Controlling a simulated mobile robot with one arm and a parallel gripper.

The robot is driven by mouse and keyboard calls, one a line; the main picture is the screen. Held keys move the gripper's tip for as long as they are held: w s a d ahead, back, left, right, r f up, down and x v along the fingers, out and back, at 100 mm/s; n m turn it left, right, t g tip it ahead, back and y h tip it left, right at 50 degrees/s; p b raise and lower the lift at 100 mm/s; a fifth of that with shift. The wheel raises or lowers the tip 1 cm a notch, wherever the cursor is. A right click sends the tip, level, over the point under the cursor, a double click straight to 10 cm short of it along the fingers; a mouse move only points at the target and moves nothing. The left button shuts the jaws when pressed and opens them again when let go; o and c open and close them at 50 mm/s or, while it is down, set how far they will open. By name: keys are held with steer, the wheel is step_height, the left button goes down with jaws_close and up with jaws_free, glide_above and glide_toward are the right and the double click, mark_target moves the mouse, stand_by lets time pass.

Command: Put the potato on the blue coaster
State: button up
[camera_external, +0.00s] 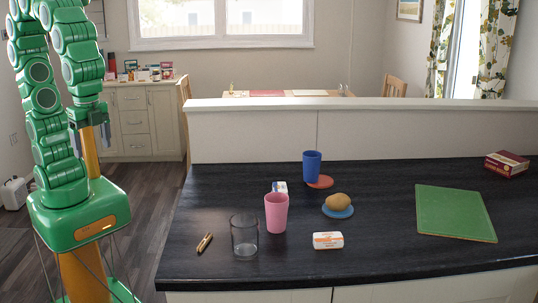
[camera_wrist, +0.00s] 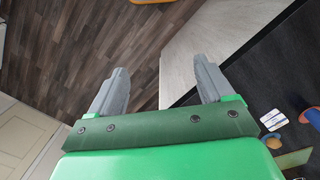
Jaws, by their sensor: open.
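The brown potato (camera_external: 338,201) rests on the blue coaster (camera_external: 338,212) near the middle of the dark counter. The coaster's rim shows around the potato. My gripper (camera_external: 91,143) hangs at the far left, off the counter and well away from the potato. In the wrist view my gripper (camera_wrist: 160,82) has its two grey fingers spread apart, with nothing between them, over the floor and the counter's edge.
A blue cup (camera_external: 312,166) stands by a red coaster (camera_external: 321,182). A pink cup (camera_external: 276,212), a clear glass (camera_external: 244,236), a white-orange pack (camera_external: 328,240) and a green board (camera_external: 455,213) are on the counter. A raised ledge (camera_external: 400,104) runs behind.

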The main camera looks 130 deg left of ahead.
steer(key=s+d+f, duration=0.1)
steer(key=s+f, duration=0.1)
steer(key=s, duration=0.3)
steer(key=s+d+f+m, duration=0.1)
steer(key=s, duration=0.5)
steer(key=shift+d+f+g, duration=0.3)
steer(key=shift+f, duration=0.05)
